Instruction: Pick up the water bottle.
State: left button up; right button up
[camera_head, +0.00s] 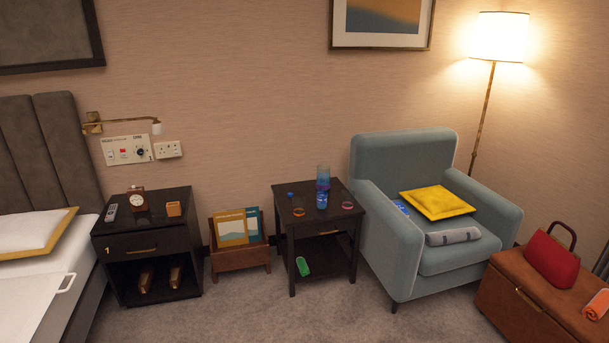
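A blue see-through bottle (322,199) stands upright on the small dark side table (299,224) in the middle of the view. Its upper part looks clearer and more purple, and I cannot tell whether that is one piece with the lower part. Neither of my grippers shows in this view.
On the same table lie an orange ring-like item (298,212), a red-rimmed item (347,205) and a small blue item (290,194). A blue-grey armchair (372,162) stands close on the right, a magazine rack (240,260) on the left. Carpet (345,315) in front is clear.

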aim_at(322, 190)
jog(key=i+j+z, duration=0.25)
jog(key=i+j, duration=0.25)
jog(key=j, duration=0.15)
jog(key=i+j+z, duration=0.15)
jog(key=j, duration=0.2)
jog(key=i+j+z, duration=0.1)
jog(key=i+j, duration=0.15)
jog(key=j, duration=0.15)
jog(key=i+l+u, duration=0.15)
jog(key=i+l, duration=0.1)
jog(key=l, duration=0.05)
